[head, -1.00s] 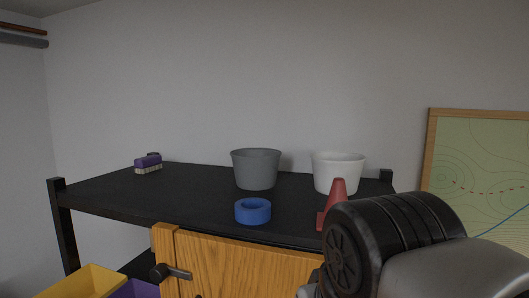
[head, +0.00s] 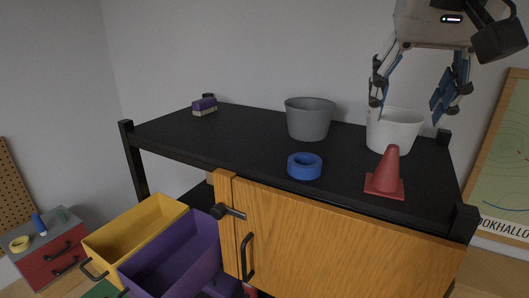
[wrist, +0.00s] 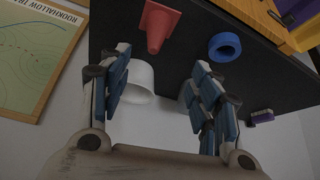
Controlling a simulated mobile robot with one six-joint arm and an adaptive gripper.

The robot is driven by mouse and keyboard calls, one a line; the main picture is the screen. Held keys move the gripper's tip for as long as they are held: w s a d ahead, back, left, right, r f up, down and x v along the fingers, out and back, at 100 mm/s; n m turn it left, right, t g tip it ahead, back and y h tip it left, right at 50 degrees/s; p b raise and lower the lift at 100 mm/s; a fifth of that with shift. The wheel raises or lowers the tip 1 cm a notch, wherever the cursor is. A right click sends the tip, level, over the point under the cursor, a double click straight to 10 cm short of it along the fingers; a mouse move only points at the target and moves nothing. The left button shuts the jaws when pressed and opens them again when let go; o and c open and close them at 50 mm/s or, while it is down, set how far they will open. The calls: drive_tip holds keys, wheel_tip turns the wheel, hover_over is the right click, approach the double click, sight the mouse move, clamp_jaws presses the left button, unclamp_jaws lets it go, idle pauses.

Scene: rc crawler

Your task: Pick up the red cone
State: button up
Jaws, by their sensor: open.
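The red cone (head: 388,168) stands upright on its square base near the front right of the black tabletop (head: 240,140). In the wrist view the red cone (wrist: 157,24) shows at the top, beyond the fingers and a little left of the middle. My gripper (head: 410,108) is open and empty, above and behind the cone, in front of or over the white bucket (head: 397,130); I cannot tell which. Its two blue-padded fingers also show wide apart in the wrist view (wrist: 160,85). Nothing touches the cone.
A blue tape ring (head: 304,166) lies left of the cone. A grey bucket (head: 310,119) stands behind the ring. Below are a wooden cabinet door (head: 330,235), a yellow bin (head: 137,225) and a purple bin (head: 176,254).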

sight(391, 146)
drive_tip(key=x, duration=0.3)
drive_tip(key=b+x, duration=0.1)
drive_tip(key=x, duration=0.3)
drive_tip(key=b+x, duration=0.1)
drive_tip(key=x, duration=0.3)
drive_tip(key=shift+w+d+r, duration=0.1)
drive_tip(key=shift+w+d, duration=0.15)
drive_tip(key=shift+d, duration=0.1)
drive_tip(key=shift+d+x, duration=0.15)
drive_tip(key=shift+x, duration=1.2)
drive_tip(key=shift+d+x, duration=0.15)
drive_tip(key=shift+x, duration=1.2)
drive_tip(key=shift+s+r, duration=0.1)
drive_tip(key=c, duration=1)
